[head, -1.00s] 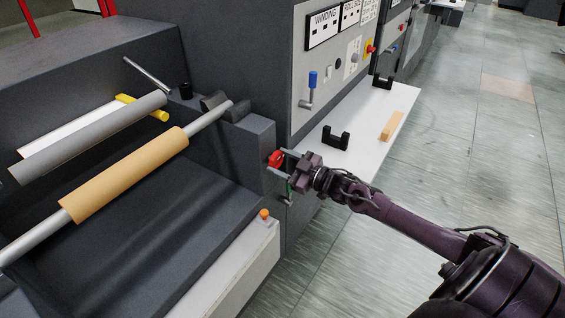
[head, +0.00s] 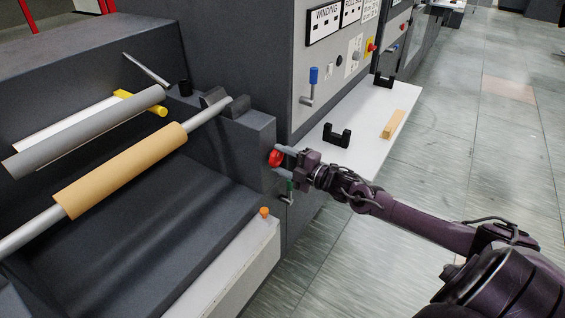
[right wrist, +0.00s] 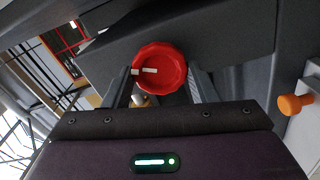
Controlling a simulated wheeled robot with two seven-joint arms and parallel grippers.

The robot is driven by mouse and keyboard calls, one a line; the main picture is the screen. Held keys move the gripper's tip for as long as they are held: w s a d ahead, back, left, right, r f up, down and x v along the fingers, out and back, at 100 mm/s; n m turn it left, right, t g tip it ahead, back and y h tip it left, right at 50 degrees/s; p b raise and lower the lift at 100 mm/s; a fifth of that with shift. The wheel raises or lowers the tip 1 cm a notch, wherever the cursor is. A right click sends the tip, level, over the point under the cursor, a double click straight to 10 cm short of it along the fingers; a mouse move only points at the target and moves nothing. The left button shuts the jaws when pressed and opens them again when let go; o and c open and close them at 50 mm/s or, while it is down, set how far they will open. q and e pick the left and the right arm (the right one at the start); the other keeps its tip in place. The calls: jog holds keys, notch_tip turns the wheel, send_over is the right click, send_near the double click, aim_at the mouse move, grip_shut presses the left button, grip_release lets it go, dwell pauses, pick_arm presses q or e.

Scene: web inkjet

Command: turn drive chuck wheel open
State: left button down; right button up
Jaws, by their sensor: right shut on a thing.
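The chuck wheel is a red knob (head: 275,158) on the end face of the dark grey machine block in the head view. In the right wrist view the red wheel (right wrist: 160,68) shows a scalloped rim and a white mark pointing left from its middle. My right gripper (head: 282,156) is shut on the wheel, with one finger on each side of its rim in the right wrist view (right wrist: 160,88). My left gripper is not in view.
A tan roll (head: 125,170) on a grey shaft lies left of the wheel. A white shelf (head: 360,130) carries a black bracket (head: 337,136) and a wooden block (head: 393,124). The floor at right is clear.

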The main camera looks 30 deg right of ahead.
jog(key=shift+f+n, duration=0.2)
jog(key=shift+n, duration=0.7)
jog(key=shift+n+b, duration=0.75)
jog(key=shift+n, duration=0.65)
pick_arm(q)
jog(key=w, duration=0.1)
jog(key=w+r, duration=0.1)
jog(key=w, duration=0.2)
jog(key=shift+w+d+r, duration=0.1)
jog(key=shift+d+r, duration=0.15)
pick_arm(e)
jog(key=shift+n, duration=0.3)
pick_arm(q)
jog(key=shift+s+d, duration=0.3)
